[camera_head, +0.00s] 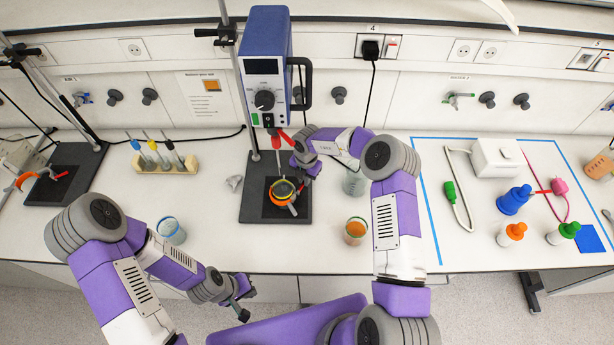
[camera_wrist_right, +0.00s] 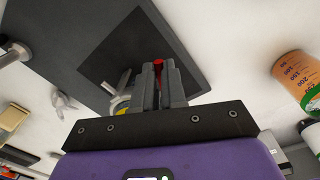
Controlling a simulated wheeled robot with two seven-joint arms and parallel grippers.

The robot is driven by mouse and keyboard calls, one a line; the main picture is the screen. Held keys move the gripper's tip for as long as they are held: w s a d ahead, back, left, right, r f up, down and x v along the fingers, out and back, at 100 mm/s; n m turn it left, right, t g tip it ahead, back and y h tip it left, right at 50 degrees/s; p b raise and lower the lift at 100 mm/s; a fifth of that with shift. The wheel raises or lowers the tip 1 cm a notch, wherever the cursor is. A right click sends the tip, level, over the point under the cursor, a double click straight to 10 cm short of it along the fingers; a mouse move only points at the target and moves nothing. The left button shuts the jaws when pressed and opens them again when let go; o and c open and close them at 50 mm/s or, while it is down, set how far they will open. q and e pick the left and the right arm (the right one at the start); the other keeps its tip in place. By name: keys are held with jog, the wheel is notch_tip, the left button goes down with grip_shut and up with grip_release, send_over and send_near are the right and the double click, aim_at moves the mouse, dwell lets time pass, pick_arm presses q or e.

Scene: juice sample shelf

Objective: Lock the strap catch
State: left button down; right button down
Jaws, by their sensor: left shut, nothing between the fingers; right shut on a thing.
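An orange strap (camera_head: 291,201) loops around a vessel (camera_head: 283,188) on the dark base under the blue overhead stirrer. My right gripper (camera_head: 301,168) is just right of and above the vessel. In the right wrist view, my right gripper (camera_wrist_right: 157,80) is shut on a narrow red part (camera_wrist_right: 128,75), which looks like the strap's catch; the fingers hide most of it. A yellow rim (camera_wrist_right: 121,104) shows beside the fingers. Whether the catch is locked cannot be seen. My left gripper (camera_head: 241,303) is shut and empty, low in front of the bench edge.
The stirrer (camera_head: 264,60) and its rod stand behind the vessel. A beaker of orange liquid (camera_head: 355,231) and a glass cylinder (camera_head: 354,183) stand to the right. Another beaker (camera_head: 171,230) is at left. A second stand (camera_head: 70,172) with an orange strap and red part is far left.

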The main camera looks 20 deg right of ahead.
jog(key=n, duration=0.1)
jog(key=a+n, duration=0.1)
jog(key=shift+w+n, duration=0.3)
jog(key=shift+n, duration=0.1)
jog(key=shift+w+a+n, duration=0.15)
jog(key=shift+a+n, duration=0.1)
jog(key=shift+n, duration=0.45)
jog(key=shift+w+a+n, duration=0.1)
jog(key=shift+a+n, duration=0.1)
jog(key=shift+n, duration=0.5)
jog(key=c, duration=1.2)
grip_release()
jog(key=shift+a, duration=0.1)
